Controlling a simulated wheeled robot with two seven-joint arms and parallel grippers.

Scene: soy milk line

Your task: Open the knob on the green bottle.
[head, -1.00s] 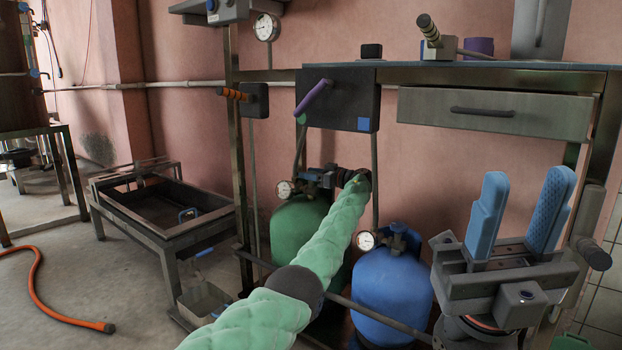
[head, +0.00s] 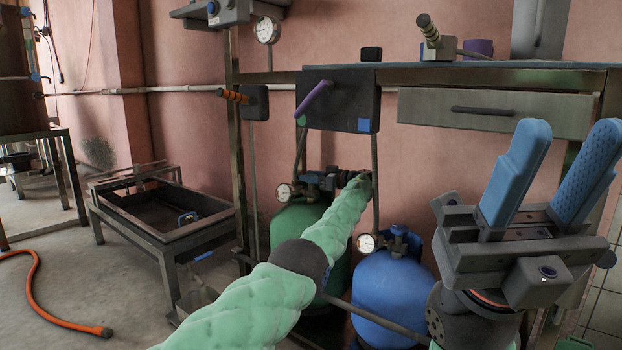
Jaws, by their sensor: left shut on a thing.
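The green bottle (head: 292,228) stands under the bench, left of a blue bottle (head: 392,297). Its valve and a round gauge (head: 284,193) are on top. My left arm reaches across the front of the green bottle to this valve. My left gripper (head: 329,180) is small in view at the valve, shut on what appears to be the knob; the knob itself is mostly hidden. My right gripper (head: 566,168) is at the right, its two blue fingers apart and empty, pointing up and tilted right, well away from the green bottle.
A dark panel (head: 352,94) with a purple lever (head: 314,98) hangs above the bottles. A drawer (head: 495,112) is under the bench at right. A metal trough (head: 215,229) stands at left, with an orange hose (head: 45,307) on the floor.

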